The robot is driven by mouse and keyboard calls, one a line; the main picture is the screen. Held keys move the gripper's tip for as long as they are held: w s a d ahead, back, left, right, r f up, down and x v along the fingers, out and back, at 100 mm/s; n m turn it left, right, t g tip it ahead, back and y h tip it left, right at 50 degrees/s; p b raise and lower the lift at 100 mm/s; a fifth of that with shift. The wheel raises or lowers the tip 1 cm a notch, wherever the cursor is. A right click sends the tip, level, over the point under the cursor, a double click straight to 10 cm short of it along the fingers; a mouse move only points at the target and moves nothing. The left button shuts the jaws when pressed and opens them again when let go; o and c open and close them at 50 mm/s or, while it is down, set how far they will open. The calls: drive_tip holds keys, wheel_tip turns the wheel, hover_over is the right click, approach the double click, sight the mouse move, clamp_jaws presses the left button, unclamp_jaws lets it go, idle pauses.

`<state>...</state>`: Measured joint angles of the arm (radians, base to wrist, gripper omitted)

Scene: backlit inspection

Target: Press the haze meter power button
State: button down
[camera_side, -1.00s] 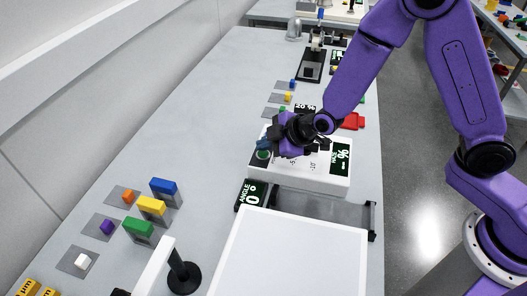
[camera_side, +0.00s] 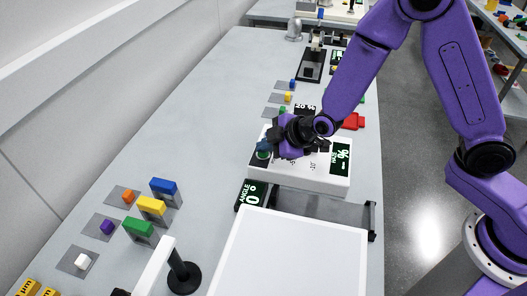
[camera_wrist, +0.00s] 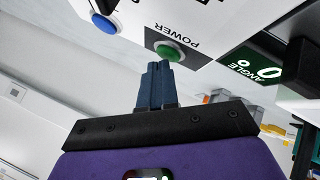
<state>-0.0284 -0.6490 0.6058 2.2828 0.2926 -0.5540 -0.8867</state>
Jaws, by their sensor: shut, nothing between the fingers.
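The haze meter (camera_side: 310,178) is a white box on the bench with a dark display on its right side. In the side view, the green button (camera_side: 263,155) shows at the meter's left end, partly hidden by my gripper. My gripper (camera_wrist: 158,68) is shut and empty, its blue fingertips right at the button's near edge. I cannot tell whether they touch it or whether it is pressed in.
A blue button (camera_wrist: 104,23) sits on the same panel, left of the green one. A dark angle display (camera_side: 250,194) stands by the meter's front left. A large white panel (camera_side: 290,258) lies in front. Coloured blocks (camera_side: 151,206) stand at left; the bench's middle left is clear.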

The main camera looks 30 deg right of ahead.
sight(266, 155)
drive_tip(key=shift+f, duration=0.2)
idle(0.3)
drive_tip(key=shift+r, duration=0.45)
drive_tip(key=shift+r, duration=3)
drive_tip(key=s+d+r+g+h, duration=0.1)
drive_tip(key=s+d+g, duration=0.1)
drive_tip(key=s+d, duration=0.4)
drive_tip(key=s+d+r+m+g+h, duration=0.1)
drive_tip(key=s+d, duration=0.5)
drive_tip(key=s, duration=0.9)
drive_tip(key=s+d+r+g+h, duration=0.1)
drive_tip(key=s+d+r+g, duration=0.2)
drive_tip(key=s, duration=0.7)
drive_tip(key=d+g, duration=0.2)
drive_tip(key=d, duration=0.2)
drive_tip(key=shift+s+r+m+h, duration=0.2)
drive_tip(key=shift+s+m+h, duration=0.1)
drive_tip(key=shift+m+h, duration=0.1)
